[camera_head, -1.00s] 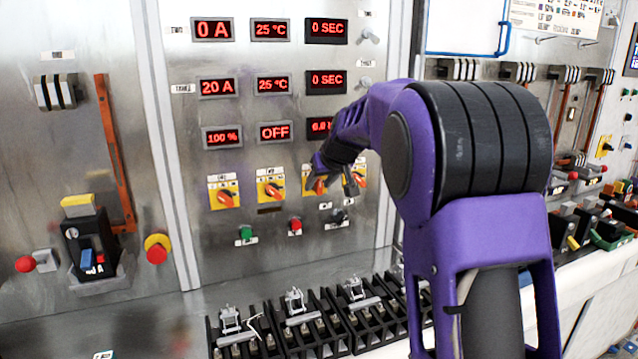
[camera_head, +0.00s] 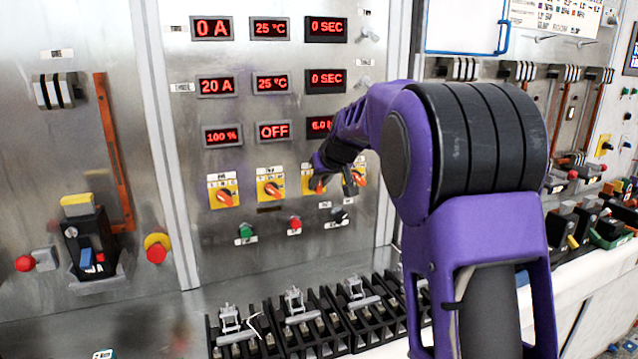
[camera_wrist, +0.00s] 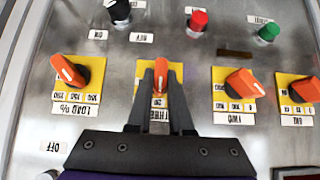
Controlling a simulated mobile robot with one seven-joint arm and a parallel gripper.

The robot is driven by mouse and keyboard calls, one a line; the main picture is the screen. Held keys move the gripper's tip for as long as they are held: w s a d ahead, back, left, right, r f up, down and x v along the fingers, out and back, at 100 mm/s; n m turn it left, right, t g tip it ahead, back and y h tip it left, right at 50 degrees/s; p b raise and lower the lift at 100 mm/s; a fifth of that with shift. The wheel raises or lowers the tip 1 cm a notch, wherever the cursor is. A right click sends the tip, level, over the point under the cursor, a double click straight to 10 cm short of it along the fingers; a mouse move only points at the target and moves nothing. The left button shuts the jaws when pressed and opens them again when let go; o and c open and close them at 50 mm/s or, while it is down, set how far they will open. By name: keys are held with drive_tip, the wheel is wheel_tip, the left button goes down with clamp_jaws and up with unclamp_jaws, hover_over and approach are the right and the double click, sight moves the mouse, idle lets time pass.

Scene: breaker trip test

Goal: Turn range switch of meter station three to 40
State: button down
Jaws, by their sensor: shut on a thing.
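The range switch of meter station three (camera_wrist: 160,72) is an orange knob on a yellow plate in the middle of the wrist view, which shows the panel upside down. My gripper (camera_wrist: 160,85) is shut on it, with one dark finger on each side. Its plate label is partly covered by the fingers; a small "20" shows below the knob, and other scale marks are hidden. In the head view the switch (camera_head: 318,183) is third in the row, largely covered by my gripper (camera_head: 328,178). The knob looks about straight up and down in the wrist view.
Beside it are the station two switch (camera_wrist: 242,84), another orange switch (camera_wrist: 306,90) and the load switch (camera_wrist: 70,72). Red (camera_wrist: 198,20), green (camera_wrist: 268,33) and black (camera_wrist: 120,10) controls lie close by. Red displays (camera_head: 273,131) are above; black terminal blocks (camera_head: 300,325) stand below.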

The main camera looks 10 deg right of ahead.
drive_tip(key=shift+d+f+y+b, duration=0.1)
drive_tip(key=shift+d+y+b, duration=0.05)
drive_tip(key=shift+y+b, duration=0.15)
drive_tip(key=m+y+b, duration=0.1)
drive_tip(key=y+b, duration=0.1)
drive_tip(key=shift+d+f+m+y+b, duration=0.2)
drive_tip(key=shift+m+y+b, duration=0.1)
drive_tip(key=shift+m+b, duration=0.1)
drive_tip(key=shift+r+m+g+y+b, duration=0.1)
drive_tip(key=shift+m+g+y+b, duration=0.2)
drive_tip(key=shift+m+y+b, duration=1.1)
drive_tip(key=shift+n+y, duration=0.4)
drive_tip(key=shift+y, duration=0.1)
drive_tip(key=c, duration=0.8)
unclamp_jaws()
drive_tip(key=shift+d, duration=0.1)
drive_tip(key=v, duration=1.7)
drive_tip(key=shift+s+r+p, duration=0.1)
drive_tip(key=shift+r+p, duration=0.05)
drive_tip(key=shift+p, duration=0.2)
